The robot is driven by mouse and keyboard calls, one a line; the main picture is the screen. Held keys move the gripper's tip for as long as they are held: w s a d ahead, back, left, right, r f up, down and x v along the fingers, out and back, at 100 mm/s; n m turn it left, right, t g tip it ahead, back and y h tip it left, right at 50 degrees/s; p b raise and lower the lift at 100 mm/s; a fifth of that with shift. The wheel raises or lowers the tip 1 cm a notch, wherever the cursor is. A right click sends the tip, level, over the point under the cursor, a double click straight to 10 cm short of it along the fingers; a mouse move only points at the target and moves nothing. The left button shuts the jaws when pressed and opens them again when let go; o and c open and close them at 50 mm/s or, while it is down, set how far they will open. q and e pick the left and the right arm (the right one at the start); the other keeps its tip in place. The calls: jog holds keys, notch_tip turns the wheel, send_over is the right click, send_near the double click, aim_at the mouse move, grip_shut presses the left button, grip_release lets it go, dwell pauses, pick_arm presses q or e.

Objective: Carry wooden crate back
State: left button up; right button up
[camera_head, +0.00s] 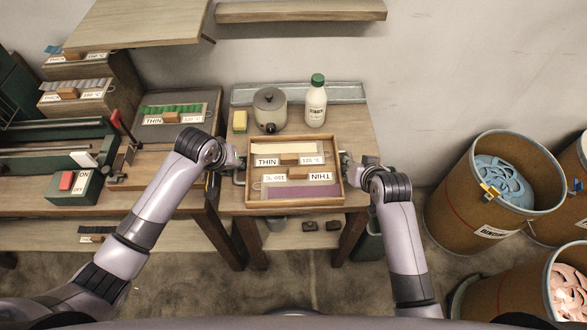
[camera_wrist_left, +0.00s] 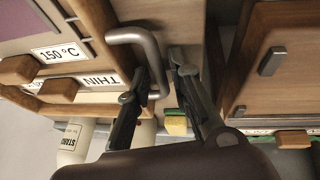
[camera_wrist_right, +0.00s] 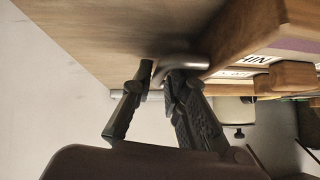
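The wooden crate (camera_head: 341,184) sits on or just above the small table in the head view; contact underneath is hidden. It holds a cream strip (camera_head: 286,148) and a purple strip (camera_head: 303,193), with wooden blocks and THIN labels. My left gripper (camera_head: 240,168) is at its left metal handle; in the left wrist view (camera_wrist_left: 162,62) its fingers straddle the handle (camera_wrist_left: 140,40) with a gap on one side. My right gripper (camera_head: 346,166) is at the right handle; in the right wrist view (camera_wrist_right: 158,70) its fingertips lie close against both sides of the handle (camera_wrist_right: 190,64).
Behind the crate stand a round grey pot (camera_head: 270,107), a white bottle with green cap (camera_head: 316,102) and a yellow block (camera_head: 240,121). The workbench (camera_head: 150,196) with a green-strip tray (camera_head: 180,106) is left. Large drums (camera_head: 455,200) stand right. Shelves (camera_head: 300,11) hang above.

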pick_arm(q)
jog(key=shift+c, duration=0.5)
grip_shut()
dwell(0.3)
